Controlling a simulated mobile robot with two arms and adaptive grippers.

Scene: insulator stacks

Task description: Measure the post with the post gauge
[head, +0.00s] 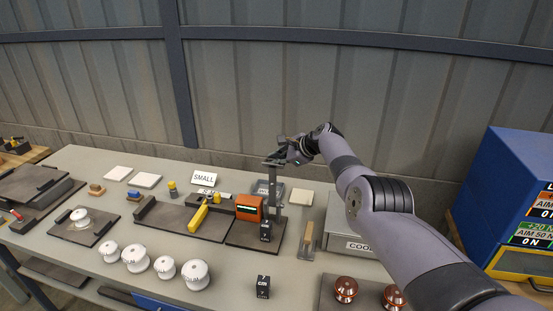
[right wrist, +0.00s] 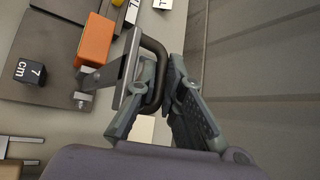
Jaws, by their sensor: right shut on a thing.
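My right gripper (head: 290,155) is shut on a dark curved handle, seen close in the right wrist view (right wrist: 165,85). The handle belongs to a flat grey metal piece, which looks like the post gauge (right wrist: 126,70); in the head view it stands upright below the gripper (head: 273,185). An orange block (head: 249,207) is close beside it on a dark plate (head: 245,239), and shows in the right wrist view too (right wrist: 97,40). I cannot tell which part is the post, nor whether the gauge touches it. The left gripper is not in view.
A black block (head: 265,232) stands at the plate's front, another (head: 263,287) nearer me. Several white insulators (head: 135,258) stand front left; copper-coloured ones (head: 346,289) front right.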

